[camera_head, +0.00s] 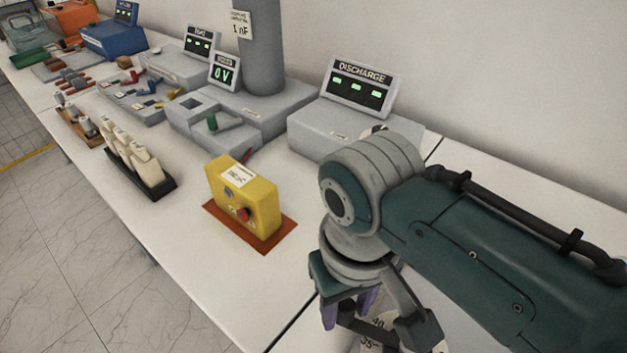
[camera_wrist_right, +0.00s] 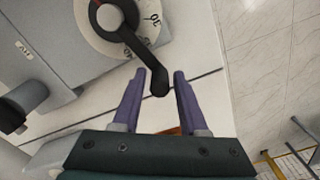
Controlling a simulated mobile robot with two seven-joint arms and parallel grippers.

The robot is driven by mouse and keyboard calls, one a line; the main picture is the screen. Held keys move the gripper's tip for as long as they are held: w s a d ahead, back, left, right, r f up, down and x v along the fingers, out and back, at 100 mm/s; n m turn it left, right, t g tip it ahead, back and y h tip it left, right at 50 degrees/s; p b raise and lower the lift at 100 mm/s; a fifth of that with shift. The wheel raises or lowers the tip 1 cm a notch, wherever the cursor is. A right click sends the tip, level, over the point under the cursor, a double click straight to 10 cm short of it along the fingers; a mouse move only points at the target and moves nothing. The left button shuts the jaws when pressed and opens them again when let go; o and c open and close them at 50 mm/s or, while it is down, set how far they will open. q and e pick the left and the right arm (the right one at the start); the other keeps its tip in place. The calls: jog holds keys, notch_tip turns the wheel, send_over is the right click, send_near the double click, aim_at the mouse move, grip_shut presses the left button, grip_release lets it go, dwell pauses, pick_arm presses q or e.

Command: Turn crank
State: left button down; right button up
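The crank is a black arm (camera_wrist_right: 142,52) in the right wrist view, pivoting at a hub with a red mark on a white numbered dial (camera_wrist_right: 155,20). Its rounded black end lies between the two purple fingertips of my right gripper (camera_wrist_right: 160,75). The fingers are spread, with a narrow gap seen on each side of that end, so no grip shows. In the head view my right gripper (camera_head: 348,308) points down at the lower middle, and its arm hides most of the crank unit. A bit of the numbered dial (camera_head: 378,325) shows beside it. My left gripper is out of view.
A yellow box with a red button (camera_head: 250,195) stands on an orange base left of my gripper. A grey DISCHARGE console (camera_head: 330,127) stands behind. A row of cream pieces in a black holder (camera_head: 170,186) is near the front edge. White table between is clear.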

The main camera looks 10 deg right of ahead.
grip_shut()
dwell(1.1)
